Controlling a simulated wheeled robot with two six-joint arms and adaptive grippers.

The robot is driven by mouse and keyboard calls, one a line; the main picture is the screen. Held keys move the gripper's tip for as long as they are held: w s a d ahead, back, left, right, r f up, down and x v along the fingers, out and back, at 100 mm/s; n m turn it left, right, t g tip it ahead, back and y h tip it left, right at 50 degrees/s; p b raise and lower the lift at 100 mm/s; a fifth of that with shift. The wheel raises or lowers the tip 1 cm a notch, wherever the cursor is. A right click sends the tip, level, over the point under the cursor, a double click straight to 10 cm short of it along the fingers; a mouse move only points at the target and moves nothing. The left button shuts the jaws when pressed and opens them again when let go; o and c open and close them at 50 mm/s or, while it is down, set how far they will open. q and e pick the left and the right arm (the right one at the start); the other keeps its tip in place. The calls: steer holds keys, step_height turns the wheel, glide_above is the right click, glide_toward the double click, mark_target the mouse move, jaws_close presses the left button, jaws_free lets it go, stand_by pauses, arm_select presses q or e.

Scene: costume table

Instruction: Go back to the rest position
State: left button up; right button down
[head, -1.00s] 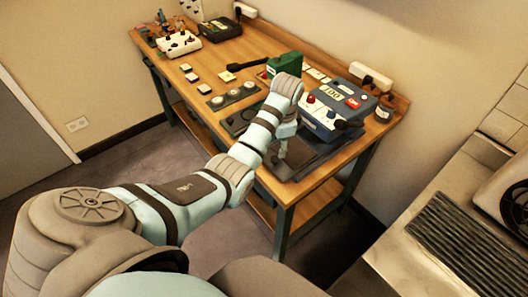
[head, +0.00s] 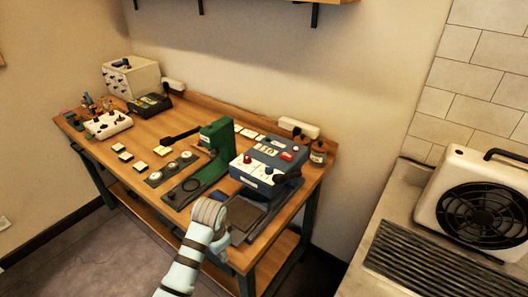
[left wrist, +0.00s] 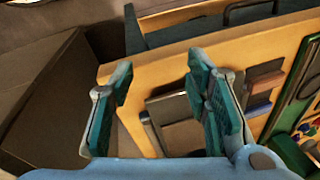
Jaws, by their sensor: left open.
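My left arm comes up from the bottom of the head view to the front edge of the wooden workbench (head: 125,179), near its right end. The gripper at its end is mostly hidden behind my wrist there. In the left wrist view my left gripper (left wrist: 158,82) shows two teal-padded fingers, spread apart with nothing between them. Beyond the fingers are the bench's wooden edge and a dark flat tray (left wrist: 182,128). My right gripper is in neither view.
A blue-grey control box (head: 262,172) and a green press (head: 214,145) stand close beyond my arm. Small jars and a white power strip (head: 299,128) line the back. A fan heater (head: 480,205) sits on the right counter. Floor is free left of my arm.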

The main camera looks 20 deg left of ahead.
arm_select(q)
steer(key=s+d+n+t, duration=0.1)
steer(key=s+d+n, duration=0.1)
steer(key=s, duration=0.9)
steer(key=s+d+n+t, duration=0.1)
steer(key=s+d+n, duration=0.15)
steer(key=s, duration=0.85)
step_height(320, 180, down, 21)
steer(key=s+a+g+b, duration=0.1)
steer(key=a+g+b, duration=0.1)
steer(key=b, duration=0.1)
steer(key=s+f+b, duration=0.2)
steer(key=s+f, duration=1.2)
steer(key=f, duration=0.3)
steer(key=shift+s+a+n+g+h+b, duration=0.4)
steer(key=shift+a+n, duration=0.05)
